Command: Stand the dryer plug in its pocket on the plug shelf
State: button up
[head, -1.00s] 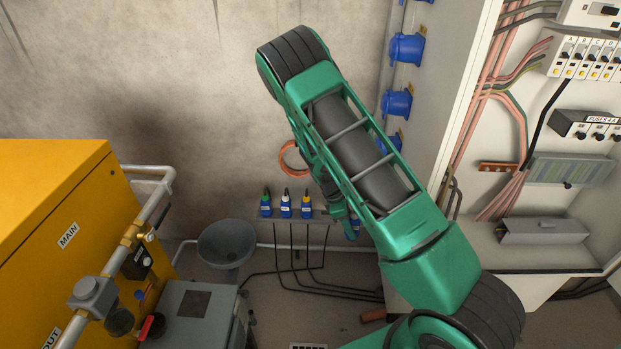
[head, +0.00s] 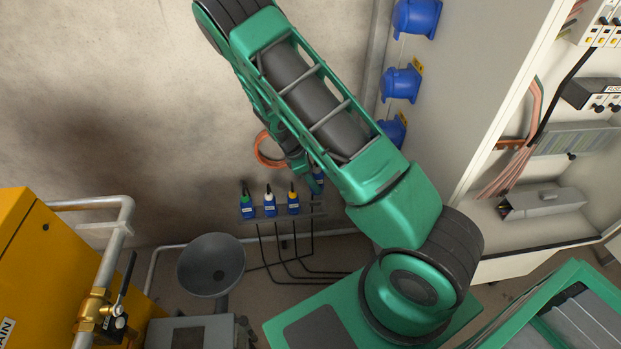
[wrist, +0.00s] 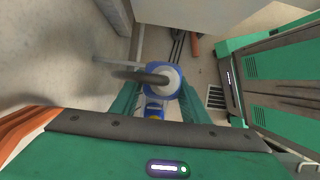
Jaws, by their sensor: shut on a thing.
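My gripper (wrist: 158,95) is shut on a blue plug with a grey top and dark cord, the dryer plug (wrist: 163,80). In the head view the dryer plug (head: 318,176) shows only as a small blue patch behind my arm, at the right end of the plug shelf (head: 262,217). A green-topped plug (head: 247,208), a white-topped plug (head: 269,206) and a yellow-topped plug (head: 293,204) stand upright along the shelf. The yellow-topped plug also shows just below the held one in the wrist view (wrist: 153,110). The dryer plug's lower end and pocket are hidden, so I cannot tell whether it is seated.
Black cables (head: 290,265) hang below the shelf. A grey funnel (head: 211,265) and a yellow cabinet (head: 30,270) with pipework stand to the left. An orange coil (head: 268,150) hangs on the wall behind. Blue sockets (head: 401,84) line the white cabinet side at the right.

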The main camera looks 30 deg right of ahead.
dwell(0.4)
notch_tip(320, 180, down, 9)
dwell(1.1)
jog(key=shift+f, duration=1.1)
dwell(0.8)
jog(key=o, duration=1.2)
jog(key=shift+o, duration=0.2)
jog(key=v, duration=1)
jog(key=shift+a+r, duration=0.15)
jog(key=shift+r, duration=0.1)
jog(key=shift+r, duration=0.15)
